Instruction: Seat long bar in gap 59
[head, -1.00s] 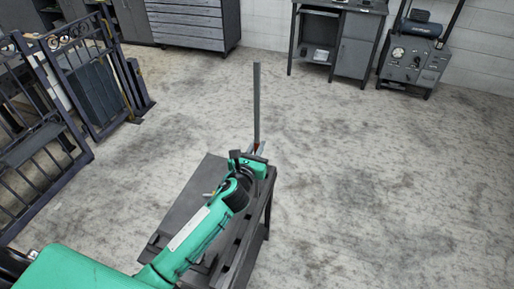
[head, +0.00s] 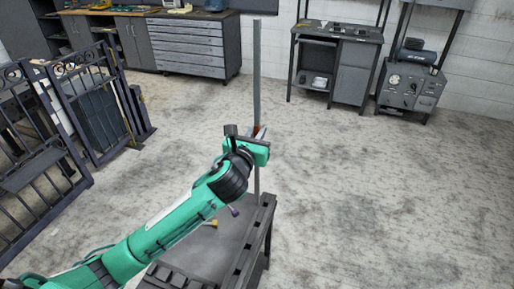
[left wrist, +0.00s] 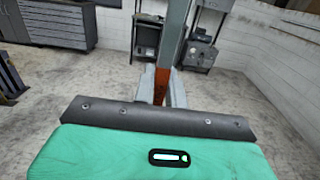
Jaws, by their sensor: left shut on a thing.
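A long grey bar (head: 257,70) stands upright in the head view. My left gripper (head: 260,133) is shut around it at about mid-length, with an orange-red patch showing at the grip. The bar's lower part shows below the gripper, down to the far edge of the dark bench; I cannot tell whether it touches. The left wrist view shows the bar (left wrist: 174,40) rising between the gripper's fingers (left wrist: 162,90). Dark scroll-topped gate panels (head: 85,95) stand at the left; gap 59 cannot be picked out. My right gripper is not in view.
The dark bench (head: 225,240) with a slotted edge lies under my left arm. A grey drawer cabinet (head: 187,47), a workstation (head: 335,65) and a machine with gauges (head: 408,85) line the back wall. The floor (head: 400,200) at the right is clear.

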